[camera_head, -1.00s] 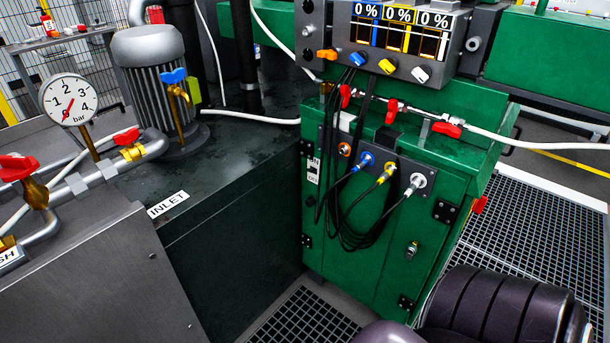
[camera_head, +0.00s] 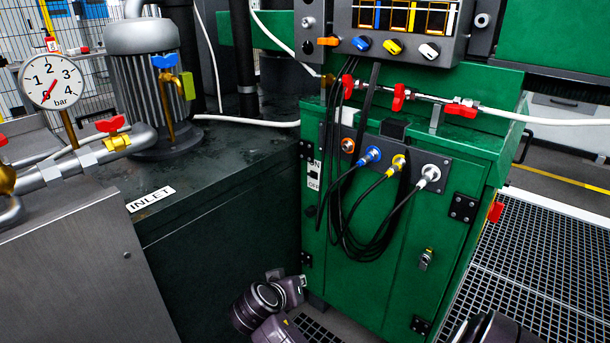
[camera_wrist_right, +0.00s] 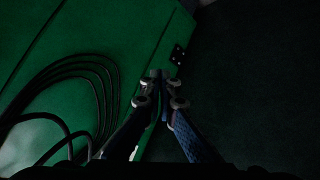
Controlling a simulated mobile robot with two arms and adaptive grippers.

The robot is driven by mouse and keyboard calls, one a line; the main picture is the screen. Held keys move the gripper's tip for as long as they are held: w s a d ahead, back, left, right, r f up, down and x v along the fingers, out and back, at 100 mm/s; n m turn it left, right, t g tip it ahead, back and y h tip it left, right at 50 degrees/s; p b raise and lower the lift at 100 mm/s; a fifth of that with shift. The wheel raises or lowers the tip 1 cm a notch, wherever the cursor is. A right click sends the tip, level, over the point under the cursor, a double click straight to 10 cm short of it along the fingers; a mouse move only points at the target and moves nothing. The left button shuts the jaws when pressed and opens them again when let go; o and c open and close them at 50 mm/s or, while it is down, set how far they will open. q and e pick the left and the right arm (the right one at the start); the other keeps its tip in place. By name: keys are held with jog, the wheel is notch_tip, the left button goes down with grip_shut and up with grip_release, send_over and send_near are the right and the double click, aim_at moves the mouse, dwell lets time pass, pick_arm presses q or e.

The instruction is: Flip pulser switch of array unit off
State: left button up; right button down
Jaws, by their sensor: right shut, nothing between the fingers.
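A small switch plate (camera_head: 313,175) marked ON at the top and OFF at the bottom sits near the left edge of the green cabinet's front (camera_head: 420,215). Its lever is too small to tell its position. My right gripper (camera_wrist_right: 160,90) is shut and empty in the dark right wrist view, with the green cabinet face and black cables to its left. In the head view my right arm's wrist end (camera_head: 262,305) is low, below and left of the switch and apart from it; its fingertips cannot be made out there. My left gripper is not in view.
Black cables (camera_head: 358,240) hang in loops right of the switch, from blue, yellow and white plugs. A display box (camera_head: 400,48) with coloured knobs stands above. A dark tank (camera_head: 225,215) marked INLET stands left of the cabinet. Grating floor (camera_head: 530,265) lies right.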

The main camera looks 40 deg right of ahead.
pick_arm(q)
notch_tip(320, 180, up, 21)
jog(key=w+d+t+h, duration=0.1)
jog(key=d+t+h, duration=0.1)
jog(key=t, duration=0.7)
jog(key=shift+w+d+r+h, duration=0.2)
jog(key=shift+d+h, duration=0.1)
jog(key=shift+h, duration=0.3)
pick_arm(e)
jog(key=w+d+r+m+g+h, duration=0.1)
jog(key=w+d+r+m+h, duration=0.1)
jog(key=r, duration=0.6)
jog(key=w+d+r+m+g+h, duration=0.1)
jog(key=w+d+r+m+h, duration=0.1)
jog(key=w+r, duration=0.4)
jog(key=w+d+r+m+h, duration=0.3)
jog(key=w+r+m, duration=0.1)
jog(key=r, duration=0.7)
jog(key=shift+w+m+g+h, duration=0.3)
jog(key=shift+m+g+h, duration=0.1)
jog(key=shift+m, duration=0.2)
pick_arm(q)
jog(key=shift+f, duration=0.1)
pick_arm(e)
jog(key=shift+r, duration=0.1)
